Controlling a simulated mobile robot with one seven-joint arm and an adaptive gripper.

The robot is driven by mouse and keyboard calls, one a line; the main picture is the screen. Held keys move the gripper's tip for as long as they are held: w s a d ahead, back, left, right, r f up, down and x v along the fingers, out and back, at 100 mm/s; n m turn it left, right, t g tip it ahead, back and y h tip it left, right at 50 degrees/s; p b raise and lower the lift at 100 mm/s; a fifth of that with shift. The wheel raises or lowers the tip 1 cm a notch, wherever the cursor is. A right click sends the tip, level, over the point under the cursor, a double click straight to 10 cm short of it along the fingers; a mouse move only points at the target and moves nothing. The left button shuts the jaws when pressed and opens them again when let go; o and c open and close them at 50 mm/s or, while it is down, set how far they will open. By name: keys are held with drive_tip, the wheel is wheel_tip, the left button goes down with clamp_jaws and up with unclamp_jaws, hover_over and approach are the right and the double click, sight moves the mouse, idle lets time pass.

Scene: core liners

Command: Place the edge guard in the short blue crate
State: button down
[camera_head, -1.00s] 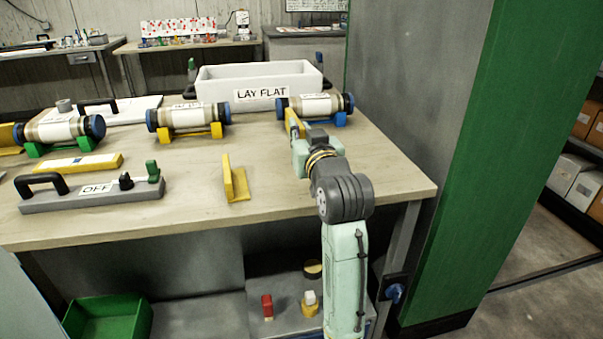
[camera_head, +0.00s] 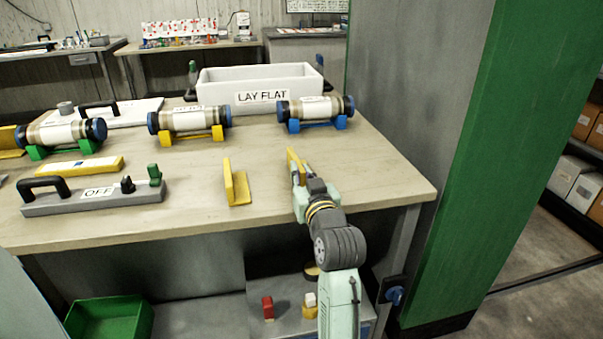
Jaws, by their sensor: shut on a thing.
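My gripper (camera_head: 304,176) is shut on a yellow edge guard (camera_head: 292,160), held near the right part of the workbench. The arm partly hides the piece, and I cannot tell how far above the bench it is. A second yellow L-shaped edge guard (camera_head: 238,190) stands on the bench to the left of my gripper. No short blue crate is clearly visible. Only a small blue edge (camera_head: 367,329) shows at the bottom, right of my arm, too little to identify.
Core liners lie on green, yellow and blue cradles (camera_head: 340,122) across the workbench (camera_head: 180,222). A white "LAY FLAT" tray (camera_head: 215,92) stands behind. A grey "OFF" tool (camera_head: 140,194) lies front left. Below are a green crate (camera_head: 140,318) and a red item (camera_head: 267,307). A green-grey pillar stands right.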

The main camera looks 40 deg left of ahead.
drive_tip(key=shift+f, duration=0.2)
drive_tip(key=c, duration=1.6)
unclamp_jaws()
drive_tip(key=shift+d+b, duration=0.1)
drive_tip(key=shift+b, duration=0.25)
